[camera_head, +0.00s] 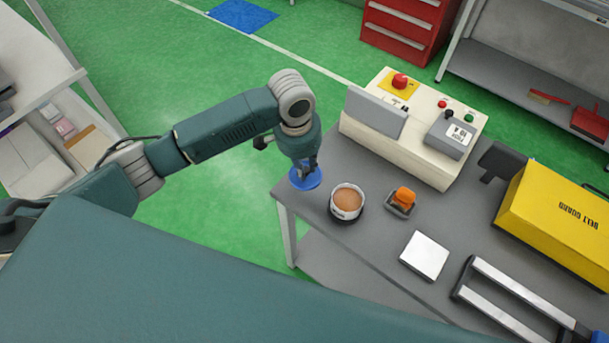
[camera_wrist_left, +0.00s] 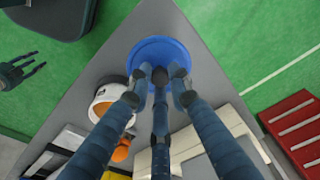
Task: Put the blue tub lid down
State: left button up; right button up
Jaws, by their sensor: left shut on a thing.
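The blue tub lid (camera_head: 306,181) is a round disc at the near left corner of the grey table (camera_head: 330,165). My left gripper (camera_head: 303,166) is shut on it from above. In the left wrist view the fingers meet on the middle of the lid (camera_wrist_left: 150,48). I cannot tell whether the lid touches the table top. A white round tub (camera_head: 346,202) with brown contents stands uncovered just right of the lid, apart from it. My right gripper (camera_wrist_left: 28,72) shows at the left edge of the left wrist view, fingers apart and empty, away from the table.
An orange-knobbed device (camera_head: 402,200) and a white square plate (camera_head: 424,256) lie right of the tub. A cream control box (camera_head: 405,130) stands behind, and a yellow box (camera_head: 560,222) at the right. The table edge is close to the lid.

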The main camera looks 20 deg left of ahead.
pick_arm(q)
jog(key=shift+d+f, duration=0.1)
jog(key=shift+f, duration=0.7)
notch_tip(320, 180, down, 4)
jog(key=shift+r+p, duration=0.25)
jog(key=shift+p, duration=0.05)
jog(key=shift+f, duration=0.35)
pick_arm(e)
jog(key=shift+a+r, duration=0.35)
jog(key=shift+a, duration=0.05)
pick_arm(q)
jog(key=shift+f, duration=0.1)
jog(key=o, duration=1)
jog(key=shift+c, duration=0.2)
jog(key=shift+r, duration=0.55)
jog(key=r, duration=0.3)
jog(key=r+b, duration=0.1)
jog(key=r, duration=0.3)
jog(key=s+r, duration=0.1)
jog(key=r, duration=0.3)
jog(key=shift+s+a, duration=0.1)
jog(key=shift+a, duration=0.25)
pick_arm(e)
jog(key=shift+s+a+f, duration=0.1)
jog(key=shift+a+f, duration=0.15)
jog(key=shift+f, duration=0.45)
